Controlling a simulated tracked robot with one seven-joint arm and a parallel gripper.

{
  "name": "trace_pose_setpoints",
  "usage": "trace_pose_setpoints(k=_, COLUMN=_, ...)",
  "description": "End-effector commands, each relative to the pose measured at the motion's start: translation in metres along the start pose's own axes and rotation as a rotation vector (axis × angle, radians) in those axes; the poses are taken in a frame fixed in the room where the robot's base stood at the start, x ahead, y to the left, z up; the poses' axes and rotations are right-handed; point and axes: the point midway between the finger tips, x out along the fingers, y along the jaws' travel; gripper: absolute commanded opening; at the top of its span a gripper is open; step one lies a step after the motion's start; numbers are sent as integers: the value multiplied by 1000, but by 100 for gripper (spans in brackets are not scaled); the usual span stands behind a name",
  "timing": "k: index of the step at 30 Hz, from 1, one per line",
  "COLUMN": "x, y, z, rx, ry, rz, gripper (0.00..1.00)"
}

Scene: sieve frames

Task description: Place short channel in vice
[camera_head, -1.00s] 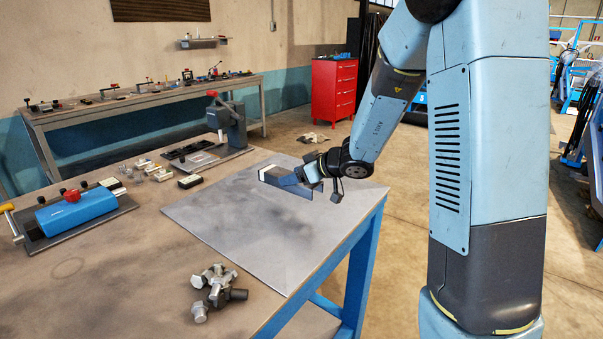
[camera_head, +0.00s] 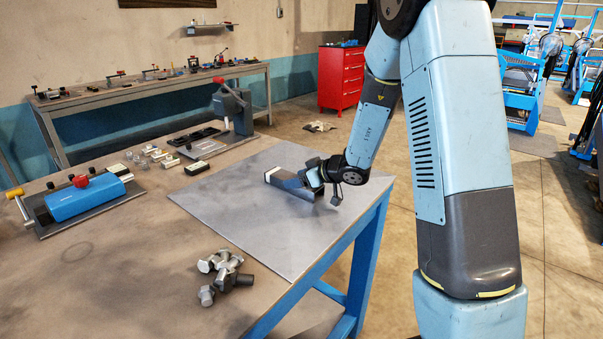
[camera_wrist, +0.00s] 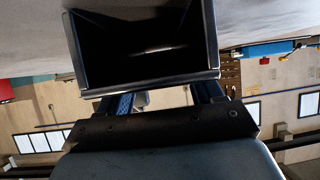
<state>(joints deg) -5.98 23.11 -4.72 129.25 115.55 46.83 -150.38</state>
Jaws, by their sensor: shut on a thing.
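The short channel (camera_head: 287,183) is a grey metal piece with a pale end, low over the grey sheet on the near table. My gripper (camera_head: 314,178) is shut on it. I cannot tell whether the channel touches the sheet. In the wrist view the channel (camera_wrist: 88,60) shows as a dark, open-ended trough between the blue fingers. The likely vice is a blue block device (camera_head: 88,196) with a red knob and yellow handle, on a dark base at the table's left. It stands well apart from my gripper.
The flat grey sheet (camera_head: 235,210) covers the table's right part. Bolt-like metal pieces (camera_head: 222,275) lie in a cluster in front. A grey press-like tool (camera_head: 236,108) with a red handle stands behind, near small blocks (camera_head: 152,153). A red cabinet (camera_head: 341,78) stands farther back.

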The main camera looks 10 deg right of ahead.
Motion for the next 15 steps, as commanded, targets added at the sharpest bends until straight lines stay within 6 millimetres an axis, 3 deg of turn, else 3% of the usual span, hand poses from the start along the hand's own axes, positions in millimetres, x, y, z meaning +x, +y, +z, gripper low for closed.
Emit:
trace_pose_setpoints(k=8, x=0, y=0, z=-1, rx=-1, ry=4, rz=1, gripper=0)
trace_pose_setpoints(k=9, x=0, y=0, z=1, rx=0, ry=0, rz=1, gripper=67)
trace_pose_setpoints(k=15, x=0, y=0, z=1, rx=0, ry=0, rz=1, gripper=86)
